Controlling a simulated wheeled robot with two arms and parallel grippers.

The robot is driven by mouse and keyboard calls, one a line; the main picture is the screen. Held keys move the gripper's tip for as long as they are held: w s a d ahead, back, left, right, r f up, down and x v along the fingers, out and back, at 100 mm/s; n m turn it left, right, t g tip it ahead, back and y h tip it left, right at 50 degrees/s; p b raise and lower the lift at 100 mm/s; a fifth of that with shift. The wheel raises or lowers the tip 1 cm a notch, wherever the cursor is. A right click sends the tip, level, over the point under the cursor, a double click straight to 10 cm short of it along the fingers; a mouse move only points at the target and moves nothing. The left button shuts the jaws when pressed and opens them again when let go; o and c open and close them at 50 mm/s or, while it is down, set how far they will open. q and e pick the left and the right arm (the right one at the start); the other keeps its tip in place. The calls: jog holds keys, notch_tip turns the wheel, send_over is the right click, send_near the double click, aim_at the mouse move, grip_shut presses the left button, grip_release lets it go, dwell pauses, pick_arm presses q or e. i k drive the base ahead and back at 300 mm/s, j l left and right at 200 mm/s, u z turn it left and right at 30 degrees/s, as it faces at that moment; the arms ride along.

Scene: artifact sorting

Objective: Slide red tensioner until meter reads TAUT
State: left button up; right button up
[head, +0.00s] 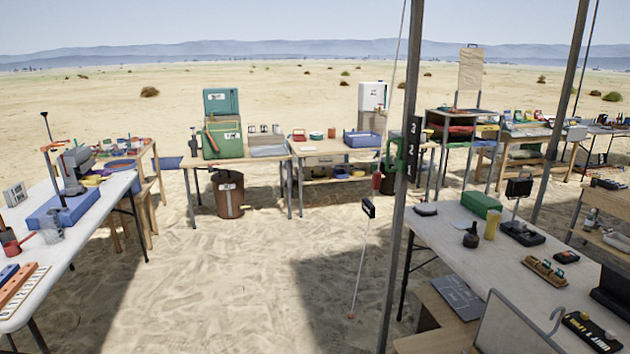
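A thin pale guy line (397,75) slants down from the top of the picture, beside the dark pole, to a small red-tipped anchor (351,315) in the sand. A small red piece (377,180), which looks like the tensioner, sits on the line left of the pole. Just below it on the line is a small black box (368,207) with a pale face, which looks like the meter. Its reading is too small to make out. Neither of my grippers is in view.
The dark pole (402,215) carries a plate marked 3, 2, 1 (413,148). Cluttered tables stand at left (95,225), right (440,232) and behind, near a brown bucket (228,195). Open sand (240,270) lies in the middle, left of the line.

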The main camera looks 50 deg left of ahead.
aim_at(376, 178)
jog(key=u, duration=1.2)
jog(key=i+j+z, duration=0.15)
jog(key=j, duration=0.3)
jog(key=i+j+z, duration=0.1)
jog(key=j, duration=0.35)
jog(key=i+j+z, duration=0.15)
jog(key=j, duration=0.35)
jog(key=i+j+z, duration=0.1)
jog(key=j, duration=0.4)
jog(key=i+j+z, duration=0.15)
jog(key=j, duration=0.35)
jog(key=i+j, duration=0.2)
jog(key=i, duration=0.15)
jog(key=i+j, duration=0.25)
jog(key=i, duration=0.15)
jog(key=i+j+u, duration=0.1)
jog(key=i, duration=0.25)
jog(key=j, duration=0.1)
